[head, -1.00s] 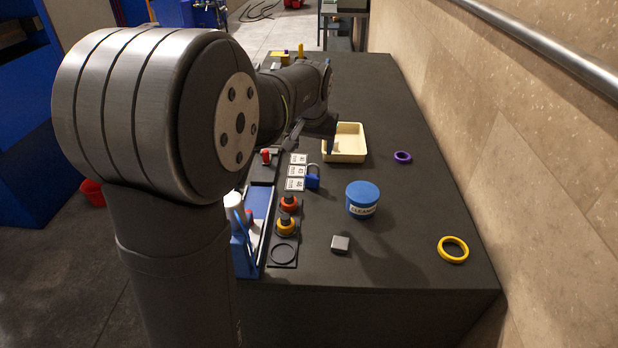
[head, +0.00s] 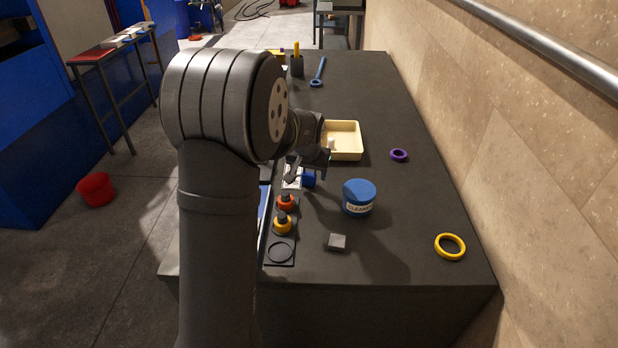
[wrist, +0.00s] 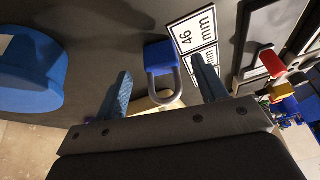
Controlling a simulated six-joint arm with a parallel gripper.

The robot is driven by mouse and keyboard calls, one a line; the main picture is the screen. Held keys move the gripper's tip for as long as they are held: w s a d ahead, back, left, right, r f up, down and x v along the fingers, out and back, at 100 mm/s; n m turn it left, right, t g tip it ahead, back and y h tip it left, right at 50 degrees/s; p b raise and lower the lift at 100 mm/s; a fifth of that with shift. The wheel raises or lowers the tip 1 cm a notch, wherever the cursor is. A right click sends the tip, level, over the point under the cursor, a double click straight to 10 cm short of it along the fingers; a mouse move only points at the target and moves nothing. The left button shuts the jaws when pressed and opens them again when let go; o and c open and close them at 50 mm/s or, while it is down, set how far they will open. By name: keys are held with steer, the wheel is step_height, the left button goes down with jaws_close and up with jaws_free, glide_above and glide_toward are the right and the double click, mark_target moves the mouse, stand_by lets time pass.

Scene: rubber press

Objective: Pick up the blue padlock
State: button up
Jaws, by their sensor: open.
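The blue padlock (head: 309,180) stands on the dark bench beside the white label cards, partly hidden by my gripper in the head view. In the wrist view the padlock (wrist: 160,53) shows its blue body, with the grey shackle pointing toward my gripper. My gripper (wrist: 161,68) is open, with one blue finger on each side of the padlock in the picture. I see no contact, and the exact gap is hard to judge. In the head view my gripper (head: 308,167) is just above the padlock.
A blue-lidded cleaner tub (head: 358,198) stands close to the right of the padlock. A cream tray (head: 345,141) is behind it. Red and yellow-orange knobs (head: 284,213) are in front. A grey block (head: 337,242), purple ring (head: 399,155) and yellow ring (head: 450,246) lie apart.

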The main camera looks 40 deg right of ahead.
mark_target(308, 177)
steer(key=x, duration=0.3)
steer(key=shift+a+f, duration=0.15)
steer(key=shift+f, duration=0.25)
steer(key=c, duration=1.1)
steer(key=shift+r, duration=0.1)
